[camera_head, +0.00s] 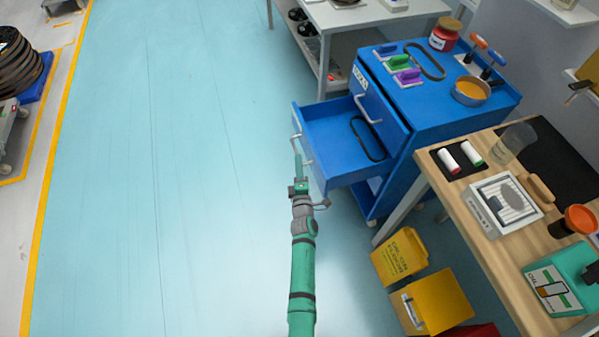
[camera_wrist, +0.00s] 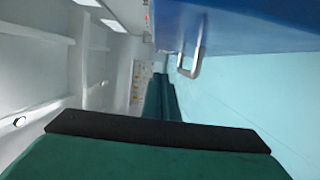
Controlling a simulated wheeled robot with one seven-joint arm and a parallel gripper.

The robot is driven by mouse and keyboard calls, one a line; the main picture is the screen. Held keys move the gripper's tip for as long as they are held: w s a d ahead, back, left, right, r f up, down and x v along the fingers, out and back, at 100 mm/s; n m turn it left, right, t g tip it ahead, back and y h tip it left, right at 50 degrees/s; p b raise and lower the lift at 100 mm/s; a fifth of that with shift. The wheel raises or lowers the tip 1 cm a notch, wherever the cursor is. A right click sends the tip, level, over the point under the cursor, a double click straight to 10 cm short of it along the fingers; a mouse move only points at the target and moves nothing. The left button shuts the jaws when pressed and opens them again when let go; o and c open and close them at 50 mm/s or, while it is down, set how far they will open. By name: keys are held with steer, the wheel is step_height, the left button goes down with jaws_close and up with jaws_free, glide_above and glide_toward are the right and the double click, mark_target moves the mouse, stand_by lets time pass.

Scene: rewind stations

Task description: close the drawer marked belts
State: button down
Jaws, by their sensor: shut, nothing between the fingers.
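A blue drawer (camera_head: 318,128) stands pulled out from the blue cabinet (camera_head: 425,100), with a black belt (camera_head: 367,138) inside. No marking can be read on its front. Its pale bar handle (camera_head: 297,143) also shows in the wrist view (camera_wrist: 193,55). My gripper (camera_head: 299,162) is shut and empty at the drawer's front, close to the handle; I cannot tell whether it touches. In the wrist view my green fingers (camera_wrist: 160,98) lie together, just below and left of the handle. A drawer above, with a handle (camera_head: 366,109) and a small white label (camera_head: 360,79), looks closed.
The cabinet top holds trowel-like tools (camera_head: 399,62), a red jar (camera_head: 445,34) and an orange-filled bowl (camera_head: 471,91). A wooden bench (camera_head: 465,205) stands right, with yellow bins (camera_head: 400,255) beside it. A grey table (camera_head: 365,14) stands behind. The floor (camera_head: 180,170) to the left is clear.

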steer(key=shift+w+d, duration=0.6)
steer(key=shift+d, duration=0.35)
steer(key=shift+w+d, duration=0.55)
steer(key=shift+d, duration=0.4)
